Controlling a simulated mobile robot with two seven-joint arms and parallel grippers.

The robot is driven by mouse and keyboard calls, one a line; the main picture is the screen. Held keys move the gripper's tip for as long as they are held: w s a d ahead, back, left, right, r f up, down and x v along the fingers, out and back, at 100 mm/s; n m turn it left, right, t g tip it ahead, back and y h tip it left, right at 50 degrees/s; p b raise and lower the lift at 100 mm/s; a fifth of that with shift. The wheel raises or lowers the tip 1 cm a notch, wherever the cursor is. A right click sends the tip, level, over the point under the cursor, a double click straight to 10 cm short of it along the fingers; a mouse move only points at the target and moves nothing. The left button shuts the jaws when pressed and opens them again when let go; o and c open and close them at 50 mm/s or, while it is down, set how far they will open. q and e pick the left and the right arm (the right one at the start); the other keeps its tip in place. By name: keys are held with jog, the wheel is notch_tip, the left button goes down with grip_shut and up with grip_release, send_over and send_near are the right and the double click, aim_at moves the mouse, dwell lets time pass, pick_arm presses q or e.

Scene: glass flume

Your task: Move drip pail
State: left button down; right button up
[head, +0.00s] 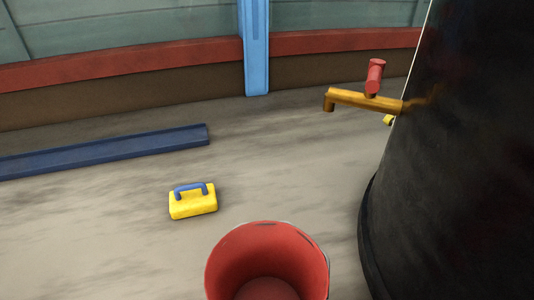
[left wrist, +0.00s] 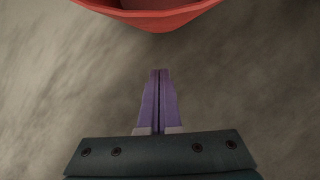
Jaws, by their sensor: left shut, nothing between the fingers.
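A red pail (head: 268,262), open at the top and empty as far as I can see, is at the bottom middle of the head view. Its lower part is cut off by the frame edge. Part of the red pail also shows at the top of the left wrist view (left wrist: 150,17). My left gripper (left wrist: 160,72) has purple fingers, shut with nothing between them. Its tips point toward the pail and appear apart from it. Neither gripper shows in the head view.
A large black tank (head: 455,170) fills the right side, with a brass tap (head: 355,99) and red handle (head: 375,75). A yellow block with a blue handle (head: 193,204) lies left of the pail. A blue channel (head: 110,150) lies farther left. Bare floor surrounds them.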

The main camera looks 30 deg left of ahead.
pick_arm(q)
jog(key=w+f+b, duration=0.1)
jog(key=w+b, duration=0.1)
jog(key=w+f+b, duration=0.2)
jog(key=w, duration=0.1)
jog(key=shift+a+f, duration=0.1)
jog(key=shift+f, duration=0.1)
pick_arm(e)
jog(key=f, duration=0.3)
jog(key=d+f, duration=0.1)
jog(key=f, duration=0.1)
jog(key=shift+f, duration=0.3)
pick_arm(q)
jog(key=shift+s, duration=0.15)
